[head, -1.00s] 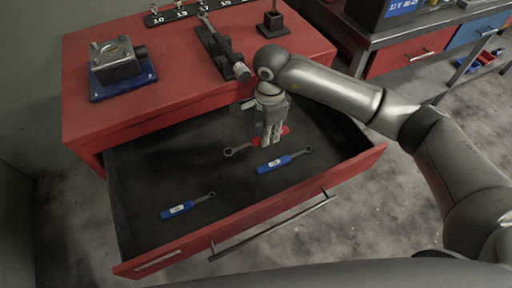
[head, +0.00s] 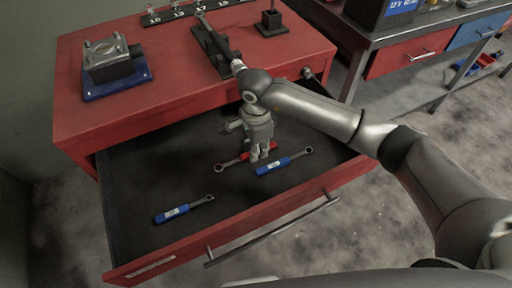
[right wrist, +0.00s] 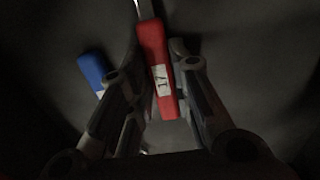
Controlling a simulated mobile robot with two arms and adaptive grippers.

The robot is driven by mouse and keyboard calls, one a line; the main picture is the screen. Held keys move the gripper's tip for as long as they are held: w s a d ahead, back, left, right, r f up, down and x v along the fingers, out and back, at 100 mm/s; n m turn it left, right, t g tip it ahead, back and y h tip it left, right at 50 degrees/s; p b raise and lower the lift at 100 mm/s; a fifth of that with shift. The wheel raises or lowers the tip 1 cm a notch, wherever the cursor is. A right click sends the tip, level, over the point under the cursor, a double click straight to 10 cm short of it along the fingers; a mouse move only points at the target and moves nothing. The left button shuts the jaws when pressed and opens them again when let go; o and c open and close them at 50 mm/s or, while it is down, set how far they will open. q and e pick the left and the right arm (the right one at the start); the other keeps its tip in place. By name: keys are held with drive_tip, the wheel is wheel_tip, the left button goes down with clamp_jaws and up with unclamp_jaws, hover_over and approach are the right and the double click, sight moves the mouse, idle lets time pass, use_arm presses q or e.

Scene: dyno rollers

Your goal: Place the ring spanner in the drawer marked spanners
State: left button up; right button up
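The red-handled ring spanner (head: 241,159) lies inside the open drawer (head: 140,190), and its ring end points left. My right gripper (head: 260,158) is down in the drawer, straddling the red handle. In the right wrist view the handle (right wrist: 158,70), with a white label, lies between the two fingers (right wrist: 160,80). Slim dark gaps show beside it, so the fingers look open around it. The spanner seems to rest on the drawer floor. The drawer front carries a label plate (head: 152,265), too small to read. My left gripper is not in view.
A blue-handled spanner (head: 273,166) lies close to the right of my gripper. Another (head: 172,214) lies near the drawer's front left. The red cabinet top (head: 170,85) above holds a block on a blue base (head: 115,70) and a dark tool stand (head: 215,50). The drawer's left rear floor is clear.

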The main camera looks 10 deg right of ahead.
drive_tip(key=o, duration=0.4)
drive_tip(key=shift+r, duration=0.1)
drive_tip(key=shift+r+p, duration=0.4)
drive_tip(key=shift+p, duration=0.05)
wheel_tip(320, 180, up, 11)
drive_tip(key=p, duration=0.5)
drive_tip(key=shift+r, duration=0.15)
